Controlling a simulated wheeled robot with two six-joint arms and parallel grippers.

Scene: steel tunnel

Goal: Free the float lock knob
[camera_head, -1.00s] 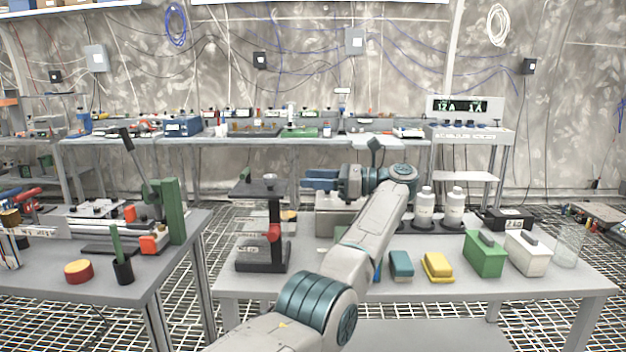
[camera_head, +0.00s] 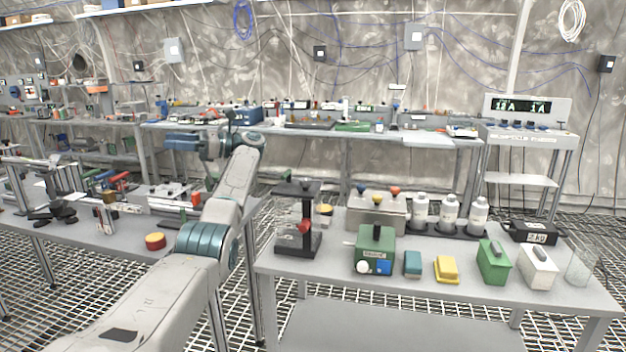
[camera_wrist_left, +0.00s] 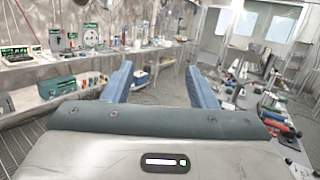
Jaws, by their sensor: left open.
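My left gripper (camera_head: 180,142) is raised over the left table, its blue fingers pointing left. In the left wrist view the two blue fingers (camera_wrist_left: 160,88) stand wide apart with nothing between them. A black stand (camera_head: 298,190) with a flat top and a red knob (camera_head: 304,227) on its column stands at the left end of the right table. I cannot tell whether this red knob is the float lock knob. A grey metal box (camera_head: 376,212) behind it carries blue, yellow and red knobs. My left gripper is well away from both. My right gripper is out of view.
A green box (camera_head: 375,250) with a white knob, a teal block (camera_head: 412,263), a yellow block (camera_head: 446,269) and white bottles (camera_head: 449,212) are on the right table. A red and yellow puck (camera_head: 155,241) lies on the left table. A gap separates the tables.

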